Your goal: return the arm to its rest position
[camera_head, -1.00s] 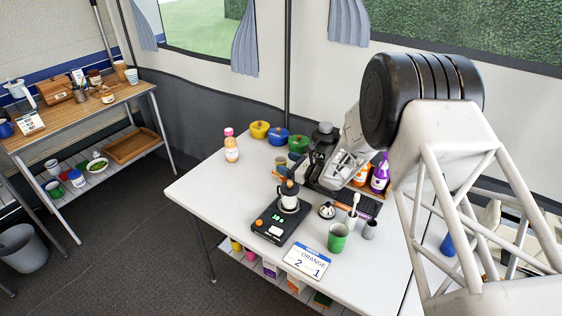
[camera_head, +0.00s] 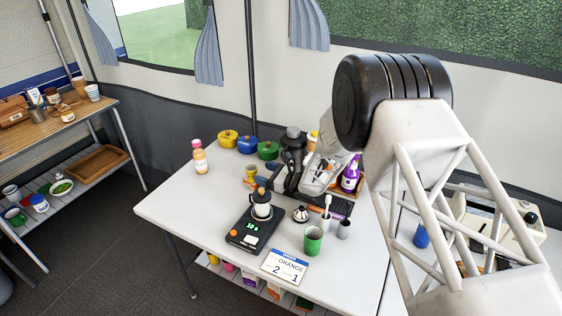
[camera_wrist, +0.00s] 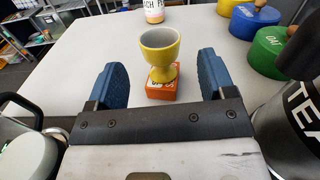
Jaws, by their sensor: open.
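My gripper (camera_wrist: 162,80) is open, with its two blue fingers spread apart in the wrist view. A yellow egg-cup-shaped cup (camera_wrist: 172,52) stands upright on a small orange box (camera_wrist: 162,92), in the gap between the fingers or just beyond it. Neither finger visibly touches the cup. In the head view my arm reaches in from the right over the white table (camera_head: 180,211), bent low near the yellow cup (camera_head: 251,172). The fingers are small and partly hidden there.
Near my gripper are a dark coffee machine (camera_head: 292,155), blue pot (camera_head: 246,144), green pot (camera_head: 268,150) and purple bottle (camera_head: 350,178). The table's left front is clear.

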